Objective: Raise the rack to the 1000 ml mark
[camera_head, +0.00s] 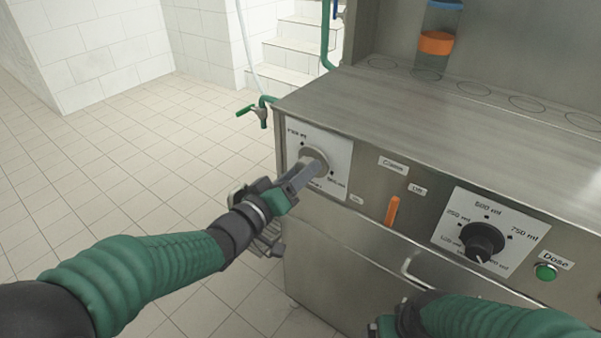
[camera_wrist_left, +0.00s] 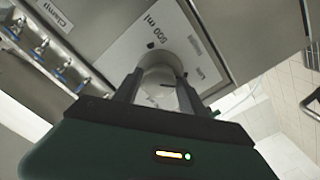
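A round metal knob (camera_head: 314,160) sits on a white dial plate (camera_head: 333,179) at the left end of the steel machine front. My left gripper (camera_head: 303,175) reaches it from the lower left, its fingers on either side of the knob. In the left wrist view the fingers close against both sides of the knob (camera_wrist_left: 163,72), and the plate reads "500 ml" near it. The other plate marks are too small or blurred to read. I cannot make out the rack for certain. My right gripper (camera_head: 385,325) is low at the bottom edge, mostly cut off.
Right of the knob are an orange lever (camera_head: 392,211), a black volume dial (camera_head: 484,241) and a green Dose button (camera_head: 545,271). A metal handle (camera_head: 420,274) sticks out below. A container with an orange band (camera_head: 436,43) stands at the back. Tiled floor lies left.

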